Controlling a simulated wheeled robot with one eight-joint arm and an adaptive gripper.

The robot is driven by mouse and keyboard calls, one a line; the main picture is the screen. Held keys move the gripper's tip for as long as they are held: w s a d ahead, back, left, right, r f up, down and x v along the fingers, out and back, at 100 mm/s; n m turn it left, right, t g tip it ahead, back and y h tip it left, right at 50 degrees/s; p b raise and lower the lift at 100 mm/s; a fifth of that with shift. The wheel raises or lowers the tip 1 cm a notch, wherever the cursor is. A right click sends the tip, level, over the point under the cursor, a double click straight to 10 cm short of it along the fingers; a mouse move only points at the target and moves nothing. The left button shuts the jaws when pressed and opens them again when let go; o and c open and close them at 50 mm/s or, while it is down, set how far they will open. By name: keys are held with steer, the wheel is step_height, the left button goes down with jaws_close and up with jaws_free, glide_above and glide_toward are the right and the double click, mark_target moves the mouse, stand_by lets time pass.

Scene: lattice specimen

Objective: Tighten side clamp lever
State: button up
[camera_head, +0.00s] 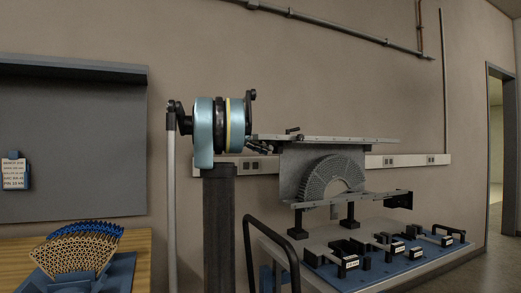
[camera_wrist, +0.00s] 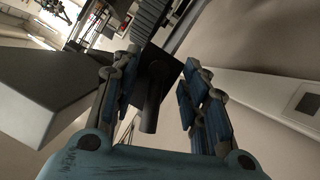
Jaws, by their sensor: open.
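In the wrist view my gripper (camera_wrist: 158,82) is open, with blue-padded fingers spread to left and right. A dark cylindrical handle (camera_wrist: 150,112) on a dark block shows between the fingers, with visible space on its right. It looks like the side clamp lever, but I cannot be sure. I cannot tell whether a finger touches it. In the head view my gripper (camera_head: 259,144) is small and dark at the left end of the test frame's top beam (camera_head: 340,139). The grey fan-shaped lattice specimen (camera_head: 318,182) is below that beam. The handle is not distinct there.
A blue-topped bench (camera_head: 325,268) with several small black fixtures stands below the frame. A dark rail (camera_head: 262,225) rises at its front left. A second lattice fan (camera_head: 80,252) sits on a wooden table at left. A wall is close behind. Open floor lies at right.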

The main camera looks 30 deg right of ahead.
jaws_close()
steer(key=shift+w+f+n+g, duration=0.15)
steer(key=shift+n+g, duration=0.65)
steer(key=shift+n, duration=0.5)
steer(key=shift+w+n+g+h, duration=0.15)
steer(key=shift+n+g+h, duration=0.15)
steer(key=shift+n+g, duration=0.7)
